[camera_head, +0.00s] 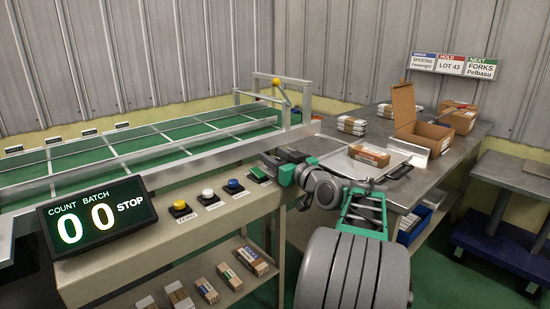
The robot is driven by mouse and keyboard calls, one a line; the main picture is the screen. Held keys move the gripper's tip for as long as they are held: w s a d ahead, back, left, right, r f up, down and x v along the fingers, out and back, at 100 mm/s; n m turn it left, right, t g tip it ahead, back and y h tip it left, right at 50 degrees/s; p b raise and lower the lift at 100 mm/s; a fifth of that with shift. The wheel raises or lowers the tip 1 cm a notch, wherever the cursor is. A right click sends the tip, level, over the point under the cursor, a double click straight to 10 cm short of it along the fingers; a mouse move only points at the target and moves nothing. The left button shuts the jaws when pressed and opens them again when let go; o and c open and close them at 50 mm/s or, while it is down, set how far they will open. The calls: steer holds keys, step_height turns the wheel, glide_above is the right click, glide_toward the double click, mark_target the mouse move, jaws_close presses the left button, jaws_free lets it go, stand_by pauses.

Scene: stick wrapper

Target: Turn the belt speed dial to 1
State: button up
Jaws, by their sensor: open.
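I cannot make out the belt speed dial or its number marks. A row of controls runs along the front ledge of the conveyor table: a yellow button (180,206), a white button (208,194), a blue button (234,185) and a small green piece (259,174) on a dark base. My gripper (268,160) is at the right end of this row, just above and beside the green piece. It is open, its fingers point left, and it appears empty. The arm and gripper hide part of the ledge there. A display (98,216) reads COUNT 0, BATCH 0, STOP.
The green conveyor (130,146) with metal rails lies behind the controls. Wrapped bundles (204,290) lie on the shelf below. The steel table (345,136) at right holds a tray with a bundle (369,155) and an open carton (425,135). A blue cart (505,215) stands far right.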

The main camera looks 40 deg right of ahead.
steer(key=shift+w, duration=0.1)
steer(key=shift+c, duration=0.3)
jaws_close()
